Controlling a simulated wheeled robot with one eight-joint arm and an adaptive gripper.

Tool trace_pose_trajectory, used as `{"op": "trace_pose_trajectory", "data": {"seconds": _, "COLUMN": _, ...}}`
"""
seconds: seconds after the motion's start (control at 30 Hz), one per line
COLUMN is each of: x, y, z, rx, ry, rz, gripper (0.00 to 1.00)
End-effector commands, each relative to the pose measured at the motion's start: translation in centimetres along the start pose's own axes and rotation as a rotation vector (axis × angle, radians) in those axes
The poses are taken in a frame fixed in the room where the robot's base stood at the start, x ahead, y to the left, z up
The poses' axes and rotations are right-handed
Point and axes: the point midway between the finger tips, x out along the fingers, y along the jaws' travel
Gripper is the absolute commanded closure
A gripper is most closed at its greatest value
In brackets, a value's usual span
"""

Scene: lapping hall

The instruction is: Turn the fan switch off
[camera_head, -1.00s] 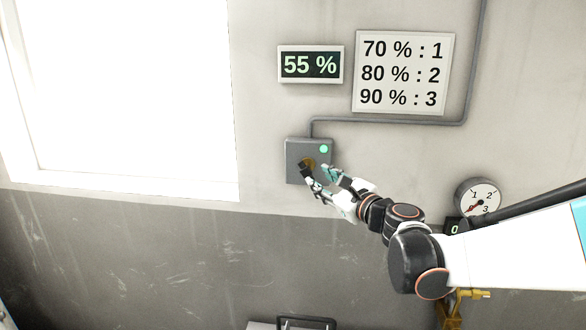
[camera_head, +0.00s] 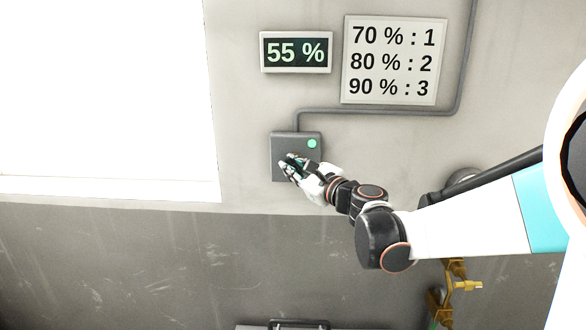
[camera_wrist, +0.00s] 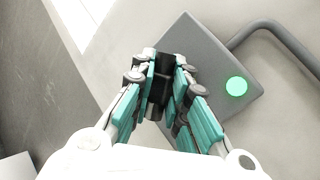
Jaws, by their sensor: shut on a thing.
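The fan switch is a grey wall box (camera_head: 283,142) with a lit green lamp (camera_head: 312,143) at its upper right. In the wrist view the box (camera_wrist: 190,42) fills the upper middle, its green lamp (camera_wrist: 236,86) to the right. My gripper (camera_head: 289,166) is at the front of the box. In the wrist view my gripper (camera_wrist: 165,80) has its teal-padded fingers closed on both sides of the black switch knob (camera_wrist: 159,88). The fingers hide much of the knob, and its exact setting cannot be read.
A display (camera_head: 296,52) above the box reads 55 %. A white sign (camera_head: 394,60) lists 70 % : 1, 80 % : 2, 90 % : 3. A grey conduit (camera_head: 380,110) runs from the box. A yellow valve (camera_head: 461,285) is at lower right, and a bright window (camera_head: 100,95) is at left.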

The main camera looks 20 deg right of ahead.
Motion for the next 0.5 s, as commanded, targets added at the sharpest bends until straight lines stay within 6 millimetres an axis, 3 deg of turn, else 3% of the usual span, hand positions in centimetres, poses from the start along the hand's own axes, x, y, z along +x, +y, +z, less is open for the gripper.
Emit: {"op": "trace_pose_trajectory", "data": {"seconds": 0.5, "x": -0.01, "y": -0.08, "z": 0.29, "rx": -0.078, "ry": 0.056, "rz": 0.03, "gripper": 1.0}}
